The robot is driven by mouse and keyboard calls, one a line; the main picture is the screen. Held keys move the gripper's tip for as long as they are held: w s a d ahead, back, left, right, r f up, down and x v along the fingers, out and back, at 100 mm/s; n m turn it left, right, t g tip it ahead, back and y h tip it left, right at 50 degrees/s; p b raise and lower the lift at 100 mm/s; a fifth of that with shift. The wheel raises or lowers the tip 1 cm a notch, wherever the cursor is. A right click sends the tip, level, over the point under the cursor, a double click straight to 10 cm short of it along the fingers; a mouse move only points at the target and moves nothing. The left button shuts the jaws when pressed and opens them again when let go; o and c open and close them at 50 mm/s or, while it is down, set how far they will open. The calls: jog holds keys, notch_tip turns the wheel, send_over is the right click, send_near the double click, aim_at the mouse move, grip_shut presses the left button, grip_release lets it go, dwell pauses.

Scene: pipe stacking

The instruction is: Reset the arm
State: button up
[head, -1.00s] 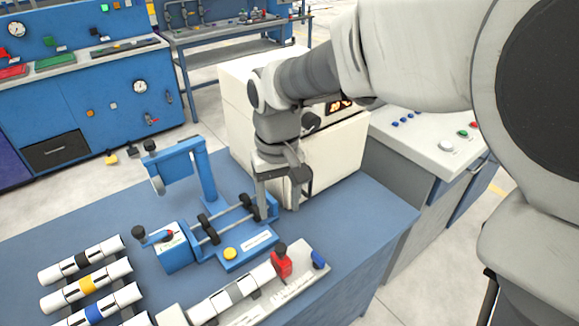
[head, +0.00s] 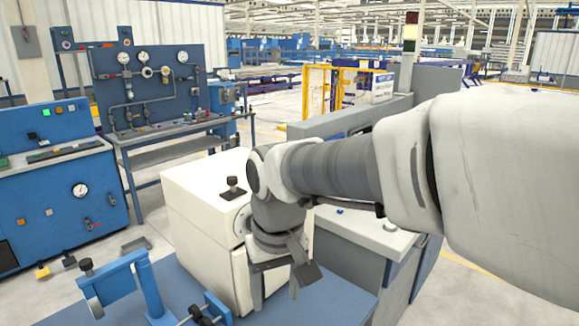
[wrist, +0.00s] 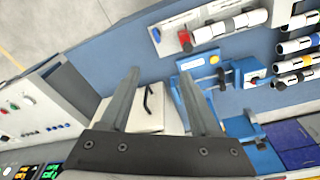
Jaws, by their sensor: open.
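My gripper (head: 273,292) hangs pointing down beside the front of a white box-shaped machine (head: 205,200), over the blue table (head: 188,300). In the wrist view its two grey fingers (wrist: 158,72) are spread apart with nothing held between them. A blue clamp fixture (wrist: 200,65) stands on the table beyond the fingers. It shows in part at the bottom of the head view (head: 125,280).
In the wrist view, white pipes with coloured bands (wrist: 297,45) lie at the right edge, and a pipe sits in a holder with a red clamp (wrist: 225,25). A control panel (wrist: 30,110) stands at left. Workbenches (head: 160,130) stand behind.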

jog(key=s+d+r+m+t, duration=0.1)
jog(key=s+d+m+t, duration=0.1)
jog(key=s+d, duration=0.3)
jog(key=s+d+r+m+t+p, duration=0.1)
jog(key=s+d, duration=0.4)
jog(key=d, duration=0.7)
jog(key=shift+r+m+t+h, duration=0.3)
jog(key=shift+r+m+t, duration=0.2)
jog(key=shift+r+m, duration=0.3)
jog(key=shift+w, duration=0.1)
jog(key=shift+c, duration=1)
jog(key=shift+a, duration=0.1)
jog(key=shift+a, duration=0.1)
